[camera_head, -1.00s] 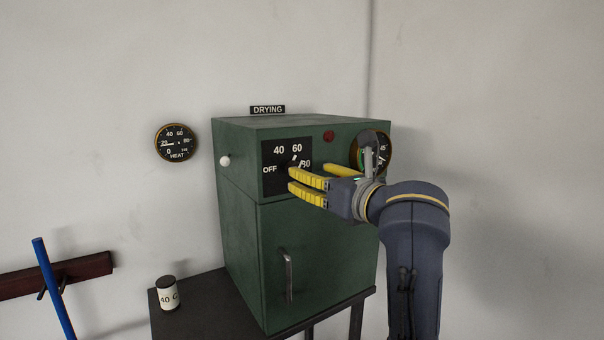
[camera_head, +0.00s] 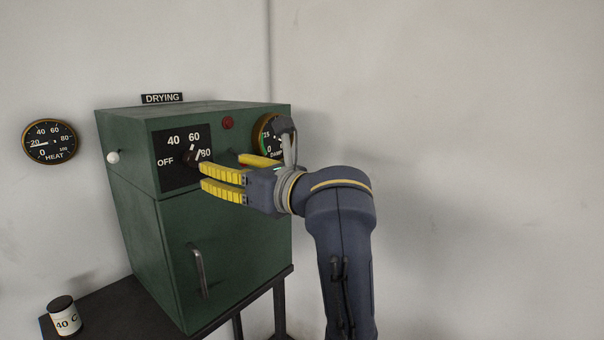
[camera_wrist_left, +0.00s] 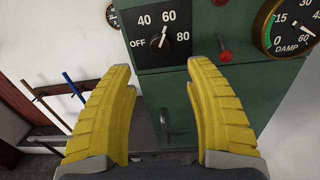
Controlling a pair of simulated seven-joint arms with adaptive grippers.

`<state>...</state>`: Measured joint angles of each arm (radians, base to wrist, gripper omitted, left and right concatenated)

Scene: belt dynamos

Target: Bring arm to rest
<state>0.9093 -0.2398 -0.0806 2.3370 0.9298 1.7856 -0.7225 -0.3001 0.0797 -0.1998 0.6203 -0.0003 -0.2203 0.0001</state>
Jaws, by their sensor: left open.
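My left gripper (camera_head: 221,170), with yellow ridged fingers, is open and empty in front of the green drying cabinet (camera_head: 150,240). Its spread fingers also show in the left wrist view (camera_wrist_left: 163,80). The black dial plate (camera_head: 172,178), marked OFF, 40, 60 and 80, is just beyond the fingertips. Its dark knob (camera_head: 189,158) has a white mark pointing up, close to 60; the knob also shows in the left wrist view (camera_wrist_left: 157,40), clear of the fingers. My right gripper is not in view.
A red lamp (camera_head: 227,122), a red-tipped lever (camera_wrist_left: 225,56) and a DAMP gauge (camera_wrist_left: 290,25) are right of the dial. The door handle (camera_head: 198,270) sticks out below. A HEAT gauge (camera_head: 50,141) hangs left; a labelled can (camera_head: 65,318) stands on the table. Free room lies right.

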